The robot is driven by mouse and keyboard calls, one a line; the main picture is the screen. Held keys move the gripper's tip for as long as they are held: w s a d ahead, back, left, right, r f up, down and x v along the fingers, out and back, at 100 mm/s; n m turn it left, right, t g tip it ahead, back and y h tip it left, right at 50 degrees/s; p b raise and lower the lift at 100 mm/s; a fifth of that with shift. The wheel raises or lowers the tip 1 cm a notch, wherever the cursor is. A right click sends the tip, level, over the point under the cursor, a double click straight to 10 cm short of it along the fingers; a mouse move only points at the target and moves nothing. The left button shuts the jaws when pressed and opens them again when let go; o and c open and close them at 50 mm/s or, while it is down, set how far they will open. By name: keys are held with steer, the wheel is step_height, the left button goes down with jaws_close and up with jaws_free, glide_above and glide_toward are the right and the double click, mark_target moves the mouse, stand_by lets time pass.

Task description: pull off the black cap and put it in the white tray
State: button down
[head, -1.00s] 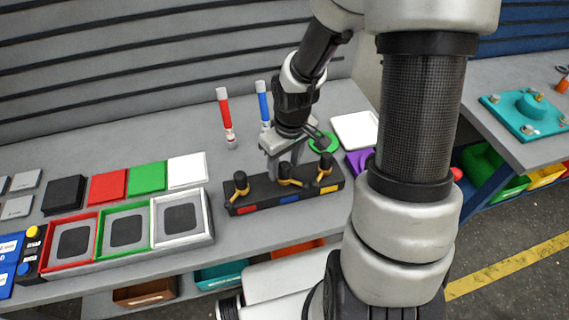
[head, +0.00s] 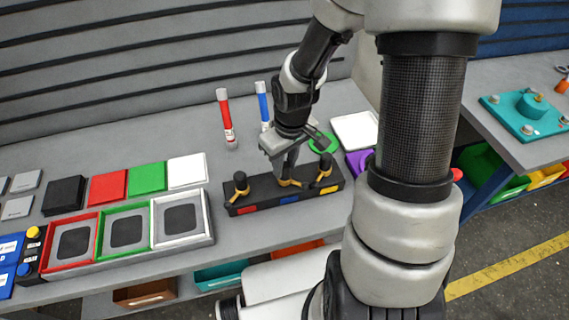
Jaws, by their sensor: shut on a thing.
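A black block (head: 263,203) with red, blue and yellow labels stands on the grey bench and carries three black caps with orange-yellow levers. The left cap (head: 240,181) and the right cap (head: 325,164) stand free. My gripper (head: 288,174) points down at the middle position and is shut on the middle black cap, which the fingers mostly hide. The orange lever (head: 290,183) shows at the fingertips. I cannot tell whether the cap is still seated.
A red marker (head: 226,115) and a blue marker (head: 262,101) stand behind the block. A green disc (head: 328,138) and a purple piece (head: 357,160) lie near the white tray. Red, green and white framed trays (head: 212,222) stand at left. Bench is clear between them.

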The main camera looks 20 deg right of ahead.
steer(key=shift+r+p, duration=2.1)
steer(key=shift+r, duration=0.3)
